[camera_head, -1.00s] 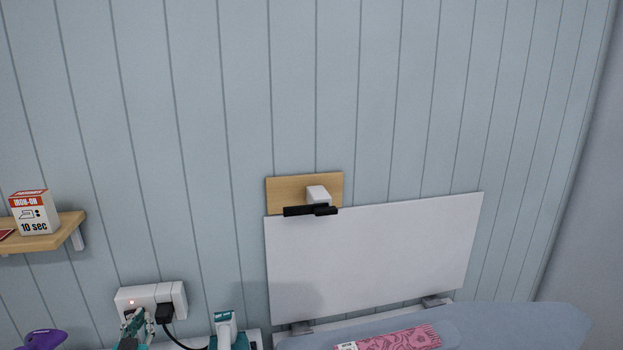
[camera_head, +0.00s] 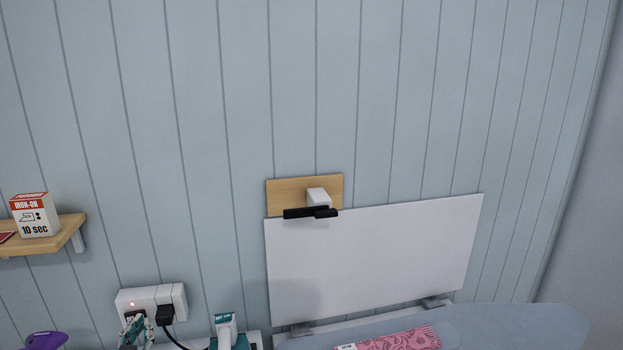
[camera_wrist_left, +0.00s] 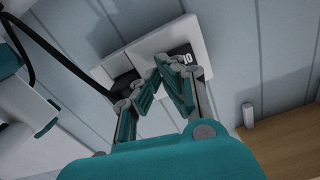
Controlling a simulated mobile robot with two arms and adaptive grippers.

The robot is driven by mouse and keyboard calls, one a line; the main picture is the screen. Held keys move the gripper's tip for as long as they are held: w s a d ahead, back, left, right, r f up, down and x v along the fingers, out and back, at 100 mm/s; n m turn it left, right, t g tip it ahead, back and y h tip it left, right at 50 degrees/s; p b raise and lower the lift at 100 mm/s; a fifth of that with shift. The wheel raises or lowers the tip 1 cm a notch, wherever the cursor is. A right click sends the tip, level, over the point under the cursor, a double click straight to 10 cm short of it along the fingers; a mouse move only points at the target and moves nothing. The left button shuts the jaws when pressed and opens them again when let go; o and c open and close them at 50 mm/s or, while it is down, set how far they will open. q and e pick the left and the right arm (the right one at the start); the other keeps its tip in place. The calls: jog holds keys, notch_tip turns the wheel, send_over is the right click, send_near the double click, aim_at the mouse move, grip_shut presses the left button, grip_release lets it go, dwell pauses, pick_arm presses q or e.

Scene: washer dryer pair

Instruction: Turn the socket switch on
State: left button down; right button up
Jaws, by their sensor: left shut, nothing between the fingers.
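The white wall socket (camera_head: 150,296) is at the lower left of the head view, with a small lit red light at its upper left. A black plug (camera_head: 165,314) with a cable sits in its right part. My left gripper (camera_head: 135,317) is at the socket's left part and covers the switch area there. In the left wrist view, the gripper (camera_wrist_left: 162,64) is shut, its fingertips together and empty in front of the white socket plate (camera_wrist_left: 184,32). A black patch with white marks shows beside the tips. I cannot tell whether they touch it. My right gripper is not in view.
A wooden shelf (camera_head: 66,235) with an iron-on box (camera_head: 35,214) is above left of the socket. A teal-and-white iron (camera_head: 226,328) stands right of it. An ironing board (camera_head: 525,325) with pink cloth (camera_head: 400,340) is at the lower right.

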pick_arm(q)
jog(key=p+v, duration=0.1)
jog(key=v, duration=0.3)
dwell(0.4)
